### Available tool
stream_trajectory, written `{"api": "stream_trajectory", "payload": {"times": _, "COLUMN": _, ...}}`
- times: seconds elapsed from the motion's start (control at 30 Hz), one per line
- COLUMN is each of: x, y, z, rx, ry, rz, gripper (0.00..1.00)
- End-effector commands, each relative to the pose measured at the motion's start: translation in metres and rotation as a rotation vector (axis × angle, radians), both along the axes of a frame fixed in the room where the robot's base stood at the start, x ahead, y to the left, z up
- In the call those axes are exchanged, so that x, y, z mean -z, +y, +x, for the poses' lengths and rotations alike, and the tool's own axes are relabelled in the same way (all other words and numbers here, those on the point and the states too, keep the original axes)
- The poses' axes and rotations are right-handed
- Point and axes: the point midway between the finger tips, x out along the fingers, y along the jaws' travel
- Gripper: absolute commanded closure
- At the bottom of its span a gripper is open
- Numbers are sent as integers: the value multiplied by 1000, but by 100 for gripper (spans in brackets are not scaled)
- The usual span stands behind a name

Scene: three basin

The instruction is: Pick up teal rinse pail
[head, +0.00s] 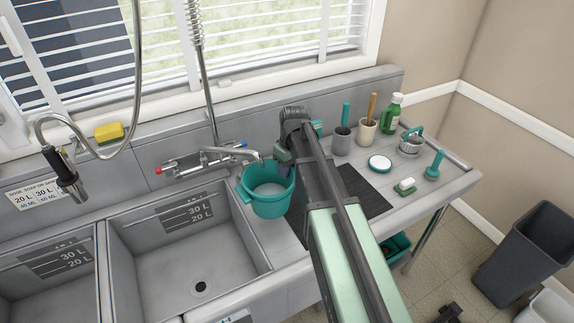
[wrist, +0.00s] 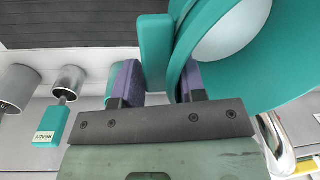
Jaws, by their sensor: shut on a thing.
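The teal rinse pail (head: 270,208) is upright at the right edge of the right basin, just below the faucet, with a pale surface inside. My gripper (head: 285,160) reaches its back right side in the head view. In the wrist view my gripper (wrist: 160,85) has its two purple-padded fingers on either side of a teal part at the rim of the pail (wrist: 262,70), shut on it. The pail's base is partly hidden, and I cannot tell whether it touches the counter.
A faucet (head: 215,154) stands close left of the pail. A dark mat (head: 365,190) lies to the right. Brush holders (head: 342,142), a green bottle (head: 391,113), a round white-topped tin (head: 379,164) and a scrub brush (head: 405,186) occupy the right drainboard. The right basin (head: 190,255) is empty.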

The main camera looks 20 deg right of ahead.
Motion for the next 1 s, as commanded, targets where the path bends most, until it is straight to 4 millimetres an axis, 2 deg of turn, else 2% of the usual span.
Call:
{"api": "stream_trajectory", "payload": {"times": 0.7, "x": 1, "y": -13, "z": -119, "rx": 1, "ry": 0, "rz": 0, "gripper": 100}}
{"api": "stream_trajectory", "payload": {"times": 1.0, "x": 1, "y": -17, "z": -152, "rx": 0, "ry": 0, "rz": 0, "gripper": 100}}
